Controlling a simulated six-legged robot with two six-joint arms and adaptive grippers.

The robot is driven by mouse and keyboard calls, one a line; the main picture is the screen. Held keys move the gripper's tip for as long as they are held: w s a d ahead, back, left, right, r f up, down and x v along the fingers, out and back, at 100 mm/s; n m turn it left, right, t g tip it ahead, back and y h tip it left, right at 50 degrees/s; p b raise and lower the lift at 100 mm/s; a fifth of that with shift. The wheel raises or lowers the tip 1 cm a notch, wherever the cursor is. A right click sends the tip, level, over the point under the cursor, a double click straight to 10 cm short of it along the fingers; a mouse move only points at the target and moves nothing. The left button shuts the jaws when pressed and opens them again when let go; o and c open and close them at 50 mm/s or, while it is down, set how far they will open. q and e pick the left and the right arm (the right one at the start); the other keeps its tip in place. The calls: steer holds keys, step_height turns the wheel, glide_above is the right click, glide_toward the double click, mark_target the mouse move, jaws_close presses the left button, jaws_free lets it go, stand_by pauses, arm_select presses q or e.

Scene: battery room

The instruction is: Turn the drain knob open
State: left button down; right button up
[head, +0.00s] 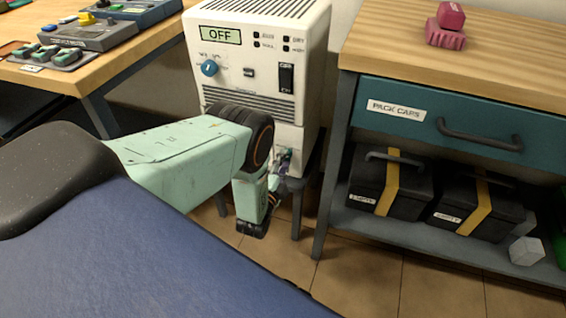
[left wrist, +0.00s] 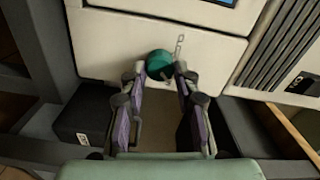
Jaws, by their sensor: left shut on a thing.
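The drain knob (left wrist: 158,62) is a round teal knob low on the front of the white unit; it shows in the left wrist view. My left gripper (left wrist: 160,72) is shut on it, with one fingertip at each side. In the head view my left gripper (head: 283,163) is at the lower front of the white unit (head: 314,85), and the knob is hidden there behind the gripper and arm. An engraved white mark (left wrist: 180,44) is on the panel just above and right of the knob. My right gripper is in neither view.
The unit's display (head: 219,36) reads OFF, above a blue dial (head: 209,68). A cabinet with a teal drawer (head: 440,115) stands close at the right, with black cases on its shelf (head: 400,228). A wooden bench (head: 130,50) with devices is at the left.

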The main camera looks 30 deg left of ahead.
arm_select(q)
steer(key=c, duration=1)
jaws_free()
steer(key=shift+s, duration=0.1)
steer(key=v, duration=1.2)
steer(key=shift+d, duration=0.1)
